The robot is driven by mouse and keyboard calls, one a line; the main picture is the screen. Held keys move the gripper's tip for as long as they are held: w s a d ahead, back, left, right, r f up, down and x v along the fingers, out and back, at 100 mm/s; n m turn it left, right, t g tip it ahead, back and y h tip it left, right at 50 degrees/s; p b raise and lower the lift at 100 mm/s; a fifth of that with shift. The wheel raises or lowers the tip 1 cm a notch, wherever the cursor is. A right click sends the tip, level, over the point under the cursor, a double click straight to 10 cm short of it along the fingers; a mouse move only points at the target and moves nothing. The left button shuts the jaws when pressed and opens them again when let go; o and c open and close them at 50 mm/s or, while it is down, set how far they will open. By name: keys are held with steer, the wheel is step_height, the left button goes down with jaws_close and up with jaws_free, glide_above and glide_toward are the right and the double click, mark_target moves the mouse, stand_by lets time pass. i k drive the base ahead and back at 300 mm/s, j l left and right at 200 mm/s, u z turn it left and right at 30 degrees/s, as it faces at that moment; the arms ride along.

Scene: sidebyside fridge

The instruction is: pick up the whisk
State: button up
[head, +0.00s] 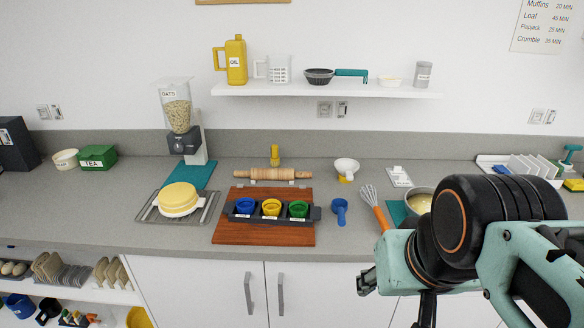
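The whisk (379,213) has wire loops and an orange handle. It lies on the grey counter right of the blue scoop, loops away from me and handle toward the front edge. The handle's lower end is close to my arm in the picture. My arm fills the lower right of the head view, in front of the counter. A dark part at the arm's end, probably my gripper (427,310), points down and is cut off by the bottom edge. Its fingertips do not show, so I cannot tell whether it is open or holds anything.
A pot (419,203) stands right of the whisk, partly hidden by my arm. The blue scoop (340,210) lies left of it. A wooden board (232,232) carries a dark tray of coloured cups. A white funnel (346,166) and small scale (399,177) stand behind.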

mark_target(381, 220)
steer(key=z, duration=0.75)
steer(key=i+l+u, duration=0.2)
steer(key=i+u, duration=0.2)
steer(key=i+l+u, duration=0.35)
steer(key=i+l, duration=0.15)
steer(key=i, duration=0.1)
steer(key=z, duration=0.05)
